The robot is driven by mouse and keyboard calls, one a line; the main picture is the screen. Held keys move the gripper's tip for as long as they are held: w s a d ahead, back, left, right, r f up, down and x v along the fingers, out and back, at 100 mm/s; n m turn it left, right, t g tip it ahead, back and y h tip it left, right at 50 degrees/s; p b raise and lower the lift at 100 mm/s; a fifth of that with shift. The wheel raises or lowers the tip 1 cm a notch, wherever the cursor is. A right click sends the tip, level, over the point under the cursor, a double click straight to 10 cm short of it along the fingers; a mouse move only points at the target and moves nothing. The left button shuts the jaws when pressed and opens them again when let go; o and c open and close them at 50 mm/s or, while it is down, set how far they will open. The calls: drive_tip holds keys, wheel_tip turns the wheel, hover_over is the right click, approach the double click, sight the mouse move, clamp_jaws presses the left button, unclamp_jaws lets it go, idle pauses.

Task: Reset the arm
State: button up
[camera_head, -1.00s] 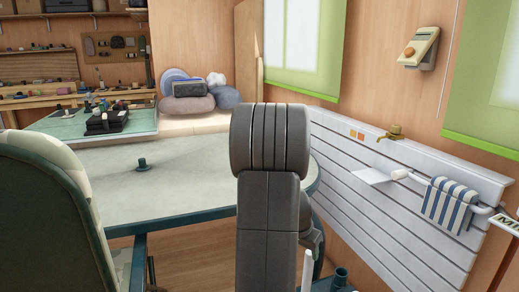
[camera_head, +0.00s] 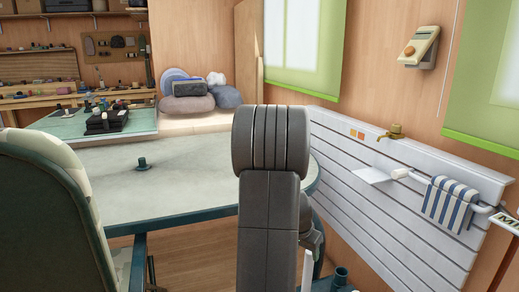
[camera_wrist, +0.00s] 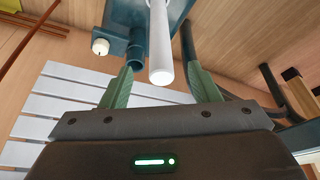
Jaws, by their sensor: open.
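My gripper (camera_wrist: 162,88) shows in the wrist view with its two green fingers spread well apart. A white rod with a rounded end (camera_wrist: 160,50) shows between the fingers from this viewpoint; I cannot tell how far beyond them it is. In the head view my dark grey arm stands upright in the middle, in front of the table (camera_head: 190,185), and the gripper itself is not visible there.
A padded chair (camera_head: 45,210) stands at the left. A small dark green object (camera_head: 142,164) sits on the table. A white slatted panel (camera_head: 400,210) with a striped towel (camera_head: 451,204) lines the right wall. Grey rounded cushions (camera_head: 188,104) lie at the back.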

sight(307, 260)
drive_tip(key=b+x, duration=0.2)
drive_tip(key=x, duration=0.7)
drive_tip(key=shift+w, duration=0.1)
